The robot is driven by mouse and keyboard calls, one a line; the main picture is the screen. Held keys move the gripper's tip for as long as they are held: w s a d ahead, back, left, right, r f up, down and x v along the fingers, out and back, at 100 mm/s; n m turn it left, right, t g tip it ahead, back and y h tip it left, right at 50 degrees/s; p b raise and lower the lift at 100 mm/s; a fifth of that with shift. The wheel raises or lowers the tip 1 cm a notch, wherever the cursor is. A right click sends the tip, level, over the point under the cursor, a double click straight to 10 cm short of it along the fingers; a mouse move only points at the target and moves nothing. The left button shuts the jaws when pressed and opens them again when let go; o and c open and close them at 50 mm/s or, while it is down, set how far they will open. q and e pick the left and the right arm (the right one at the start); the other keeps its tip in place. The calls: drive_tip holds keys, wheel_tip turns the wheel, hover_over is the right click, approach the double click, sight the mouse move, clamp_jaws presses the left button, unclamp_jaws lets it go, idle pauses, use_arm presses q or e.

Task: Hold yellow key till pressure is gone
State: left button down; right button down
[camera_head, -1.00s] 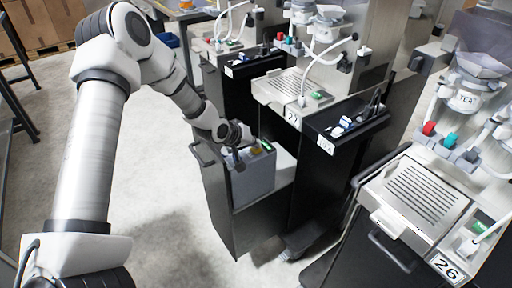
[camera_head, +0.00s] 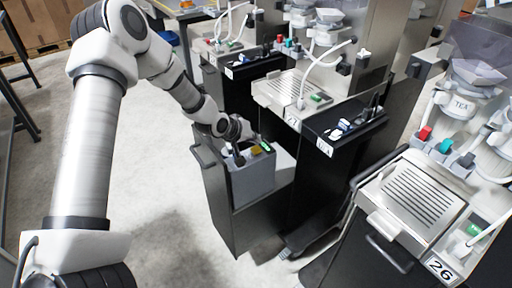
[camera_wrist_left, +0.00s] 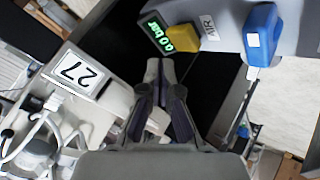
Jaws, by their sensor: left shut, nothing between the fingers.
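The yellow key (camera_head: 256,150) is on top of a grey box (camera_head: 252,182) on a dark cart. It also shows in the left wrist view (camera_wrist_left: 183,38), between a small display and a label reading "AIR". The green display (camera_wrist_left: 159,33) reads 0.0 bar. My left gripper (camera_head: 238,160) is beside the key, to its left in the head view. In the left wrist view its fingertips (camera_wrist_left: 160,64) are together, with nothing between them, and appear apart from the key. My right gripper is not in view.
A blue handle (camera_wrist_left: 262,35) is on the same box beyond the "AIR" label. A dispenser marked 27 (camera_wrist_left: 76,72) stands close by. Another dispenser, marked 26 (camera_head: 441,268), is at the right. Open floor (camera_head: 160,190) lies left of the cart.

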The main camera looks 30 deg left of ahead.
use_arm(q)
wheel_tip(320, 180, up, 4)
drive_tip(key=p, duration=0.2)
drive_tip(key=shift+r+p, duration=0.15)
drive_tip(key=shift+p, duration=0.2)
drive_tip(key=m+g, duration=0.1)
drive_tip(key=g, duration=0.1)
approach(259, 166)
drive_tip(key=w+d+f, duration=0.1)
drive_tip(key=d+f, duration=0.1)
drive_tip(key=d, duration=0.2)
drive_tip(key=s+d+f+m+g, duration=0.25)
drive_tip(key=s+d+f, duration=0.35)
drive_tip(key=s+f, duration=0.45)
drive_tip(key=s+d+f+m+g+y, duration=0.1)
drive_tip(key=s+g, duration=0.1)
drive_tip(key=s, duration=0.8)
drive_tip(key=s+d+f+m+g, duration=0.1)
drive_tip(key=s+m+g, duration=0.1)
drive_tip(key=s, duration=0.8)
drive_tip(key=shift+d+f+y, duration=0.35)
drive_tip(key=shift+d+y, duration=0.05)
drive_tip(key=shift+g, duration=0.25)
